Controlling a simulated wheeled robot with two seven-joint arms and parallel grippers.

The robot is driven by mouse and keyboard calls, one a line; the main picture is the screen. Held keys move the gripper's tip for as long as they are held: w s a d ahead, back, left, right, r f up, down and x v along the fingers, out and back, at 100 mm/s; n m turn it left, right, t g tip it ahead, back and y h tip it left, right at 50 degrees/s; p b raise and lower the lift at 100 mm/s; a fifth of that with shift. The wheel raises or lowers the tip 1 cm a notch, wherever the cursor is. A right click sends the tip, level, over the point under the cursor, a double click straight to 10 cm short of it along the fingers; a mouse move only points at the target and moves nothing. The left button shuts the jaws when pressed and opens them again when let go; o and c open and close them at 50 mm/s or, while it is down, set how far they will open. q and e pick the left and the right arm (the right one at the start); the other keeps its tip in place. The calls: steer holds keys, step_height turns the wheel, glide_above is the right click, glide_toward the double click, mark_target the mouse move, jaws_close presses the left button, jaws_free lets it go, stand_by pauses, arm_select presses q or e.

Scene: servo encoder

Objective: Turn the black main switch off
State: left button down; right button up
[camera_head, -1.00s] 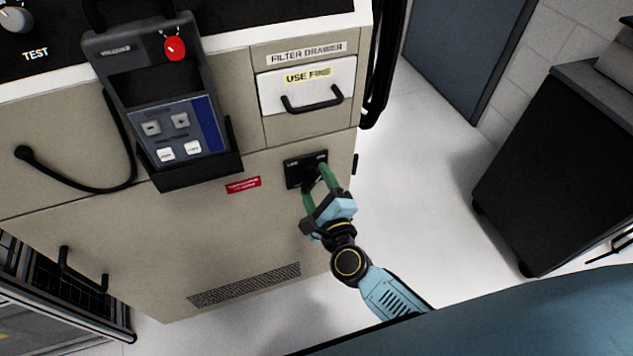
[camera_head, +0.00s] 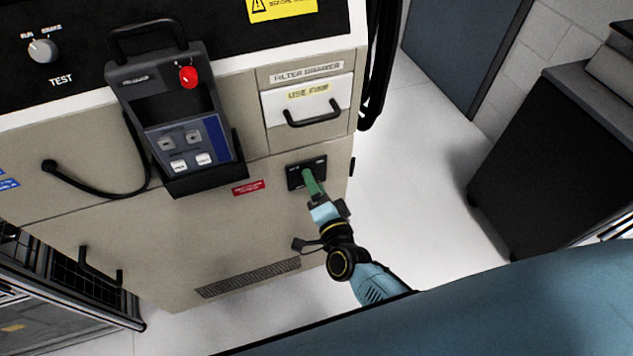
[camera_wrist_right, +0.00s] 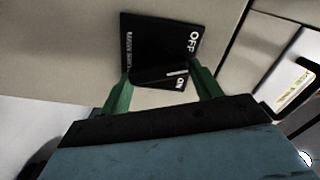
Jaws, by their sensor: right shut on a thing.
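The black main switch plate (camera_head: 296,180) is low on the beige cabinet front, below the filter drawer. In the right wrist view the plate (camera_wrist_right: 150,35) carries white OFF and ON lettering. A short white line on the black knob (camera_wrist_right: 150,74) lies nearer ON than OFF. My right gripper (camera_head: 311,183) reaches the plate; its green fingers stand on either side of the knob in the wrist view (camera_wrist_right: 162,76), shut on it. The fingers hide part of the knob and plate in the head view. My left gripper is not in view.
The filter drawer (camera_head: 338,98) with its black handle is above the switch. A handheld pendant (camera_head: 160,90) with a red button sits in a holder to the left. A dark cabinet (camera_head: 540,170) stands at the right, with clear floor (camera_head: 410,190) between.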

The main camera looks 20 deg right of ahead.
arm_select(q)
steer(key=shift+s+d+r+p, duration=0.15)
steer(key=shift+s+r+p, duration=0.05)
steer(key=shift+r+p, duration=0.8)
arm_select(e)
steer(key=shift+a+r+n, duration=0.1)
steer(key=shift+n, duration=2.1)
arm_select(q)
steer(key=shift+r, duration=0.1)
arm_select(e)
steer(key=o, duration=1)
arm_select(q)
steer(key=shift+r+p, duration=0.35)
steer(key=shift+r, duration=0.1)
arm_select(e)
steer(key=s, duration=1.3)
steer(key=shift+s+d, duration=0.25)
